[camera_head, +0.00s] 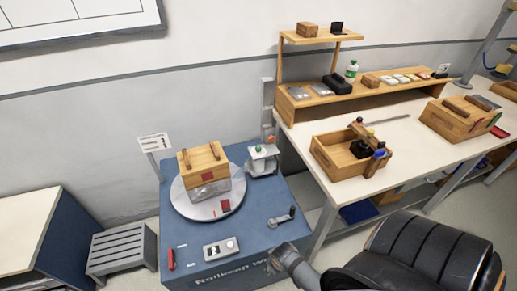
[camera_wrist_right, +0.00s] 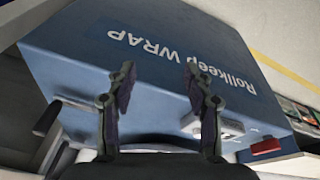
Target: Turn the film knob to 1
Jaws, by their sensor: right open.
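The blue wrapping machine (camera_head: 250,262) stands below centre in the head view, with "Rollkeep WRAP" lettered on its front. A small grey control panel (camera_head: 220,249) lies on its top near the front edge. A pale round knob (camera_head: 231,245) sits at the panel's right end; its markings are too small to read. In the right wrist view the panel (camera_wrist_right: 228,128) is partly hidden behind one finger. My right gripper (camera_wrist_right: 160,72) is open and empty, facing the machine's lettered front. I cannot make out its fingers in the head view. My left gripper is not in view.
A round turntable (camera_head: 188,205) carries a wooden crate (camera_head: 203,160). A crank handle (camera_head: 283,217) stands right of the panel and a red piece (camera_head: 171,259) lies left. A workbench (camera_head: 310,130) with trays is at right, a grey slatted stand (camera_head: 122,250) at left.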

